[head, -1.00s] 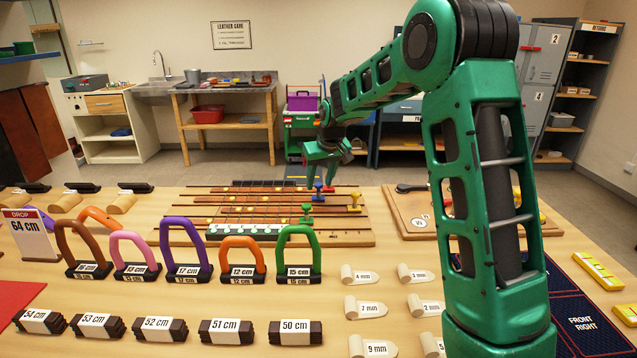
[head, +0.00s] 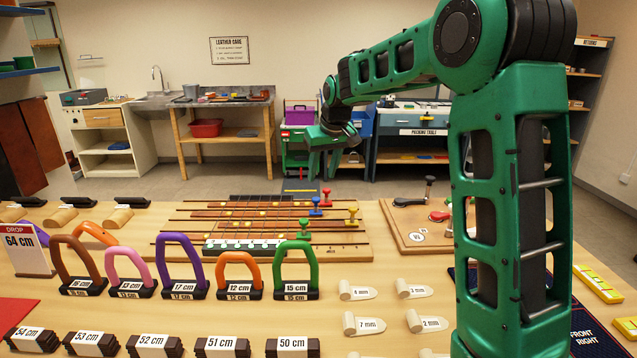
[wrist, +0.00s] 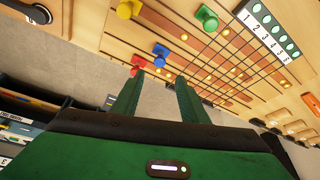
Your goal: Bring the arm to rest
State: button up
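My green arm rises at the right of the head view and reaches back over the far side of the workbench (head: 385,330). My gripper (wrist: 157,92) shows in the wrist view with its two green fingers apart and nothing between them. In the head view the gripper (head: 318,150) hangs in the air beyond the bench's far edge, its fingers mostly hidden. In the wrist view the red knob (wrist: 138,63), blue knob (wrist: 160,52), green knob (wrist: 207,19) and yellow knob (wrist: 129,9) of the slotted board lie beyond the fingertips, apart from them.
The slotted board (head: 345,250) lies mid-bench. Coloured arches (head: 238,270) and size-labelled blocks (head: 220,346) line the front left. White numbered pegs (head: 366,326) lie near my arm. A green cart (head: 298,142) and packing table (head: 405,150) stand behind.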

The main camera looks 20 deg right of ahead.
jog(key=shift+s+r, duration=0.15)
jog(key=shift+r, duration=0.05)
jog(key=shift+d, duration=0.1)
jog(key=s+d+f+m+g, duration=0.1)
jog(key=s+d+m, duration=0.15)
jog(key=s, duration=0.95)
jog(key=s+d+f+m+g, duration=0.15)
jog(key=s+d, duration=0.25)
jog(key=s, duration=0.7)
jog(key=s+d+f+m+g, duration=0.1)
jog(key=s+d+f, duration=0.15)
jog(key=s, duration=0.95)
jog(key=s+f+m, duration=0.1)
jog(key=s+f, duration=0.1)
jog(key=s, duration=0.4)
jog(key=s+a+f, duration=0.1)
jog(key=s, duration=0.5)
jog(key=shift+s+a+f+m+g, duration=0.25)
jog(key=shift+s+f+m+g, duration=0.1)
jog(key=shift+f+m+g, duration=0.1)
jog(key=shift+w+f, duration=0.2)
jog(key=shift+w, duration=0.4)
